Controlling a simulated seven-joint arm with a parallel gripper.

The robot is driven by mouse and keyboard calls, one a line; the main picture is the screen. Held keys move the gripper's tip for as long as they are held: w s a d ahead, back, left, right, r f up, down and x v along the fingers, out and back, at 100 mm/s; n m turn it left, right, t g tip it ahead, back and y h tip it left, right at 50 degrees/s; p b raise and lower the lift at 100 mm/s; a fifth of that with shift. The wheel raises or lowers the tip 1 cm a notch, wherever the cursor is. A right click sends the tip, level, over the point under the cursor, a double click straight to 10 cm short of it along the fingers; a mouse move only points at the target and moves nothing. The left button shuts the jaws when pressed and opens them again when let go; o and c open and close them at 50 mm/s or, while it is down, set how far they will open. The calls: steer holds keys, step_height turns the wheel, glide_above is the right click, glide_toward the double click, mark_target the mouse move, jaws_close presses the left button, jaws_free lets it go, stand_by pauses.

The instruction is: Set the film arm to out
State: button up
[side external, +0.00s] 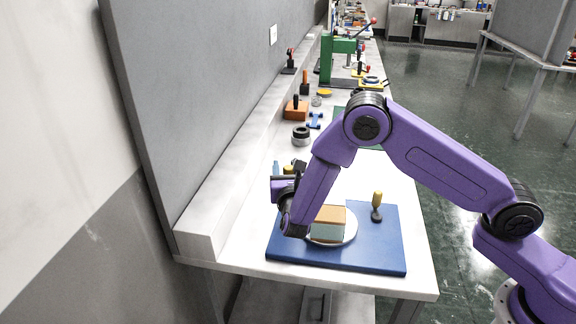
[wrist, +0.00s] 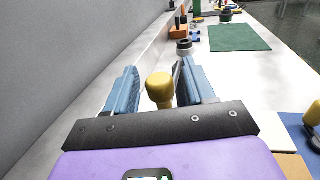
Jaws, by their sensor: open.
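A blue board (side external: 385,258) lies at the near end of the bench. On it are a pale round disc (side external: 350,228), a block with a tan top (side external: 328,215) and a yellow-topped knob on a dark foot (side external: 377,198). That knob also shows at the right edge of the wrist view (wrist: 312,114). My gripper (side external: 286,167) is over the board's far left side. In the wrist view my gripper (wrist: 158,82) is open, its blue fingers on either side of a second yellow knob (wrist: 160,90). Whether they touch it I cannot tell. Which part is the film arm is not clear.
A grey wall panel with a ledge (side external: 232,165) runs along the left. Further back stand a dark ring (side external: 301,135), an orange block (side external: 295,108), a green mat (wrist: 238,37) and a green press (side external: 338,58). White bench top is clear between board and ring.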

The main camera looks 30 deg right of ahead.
steer(key=shift+x, duration=0.95)
jaws_close()
